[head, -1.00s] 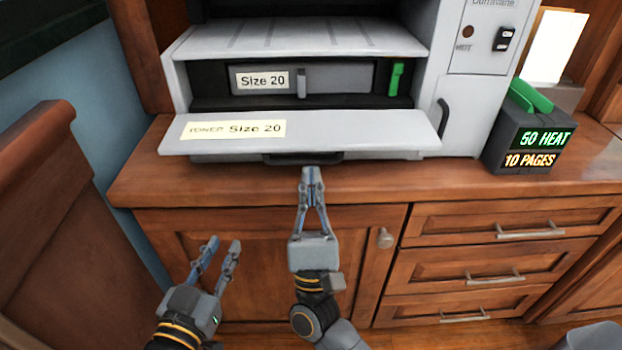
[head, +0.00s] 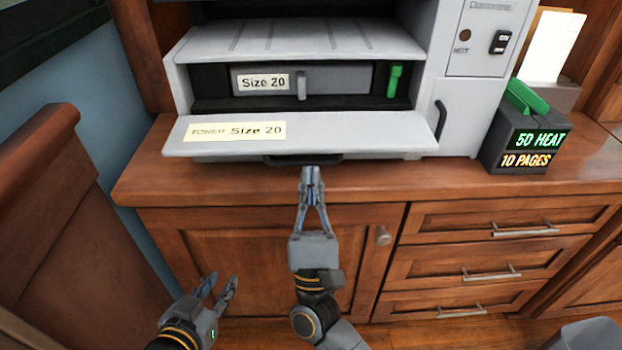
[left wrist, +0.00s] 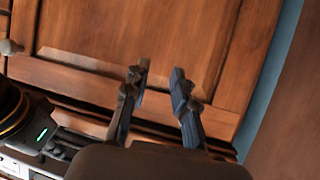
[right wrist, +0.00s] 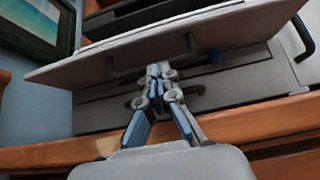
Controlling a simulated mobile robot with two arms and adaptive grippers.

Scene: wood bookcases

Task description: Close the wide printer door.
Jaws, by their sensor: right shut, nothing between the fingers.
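The wide printer door (head: 350,132) is folded down open at the front of the printer, with a yellow "Size 20" toner label. A dark handle (head: 305,159) shows at its lower edge. In the right wrist view the door (right wrist: 120,62) is seen from below, tilted outward. My right gripper (head: 311,170) is shut and empty, just in front of and below the door's front edge near the handle; I cannot tell whether it touches. My left gripper (head: 223,285) is open and empty, low in front of the cabinet, well away from the door.
Inside the opening are a grey toner cartridge (head: 340,79) and a green lever (head: 395,80). A dark box with a lit display (head: 525,140) stands right of the printer. The wooden counter (head: 480,188) is clear in front. A chair (head: 45,190) stands at the left.

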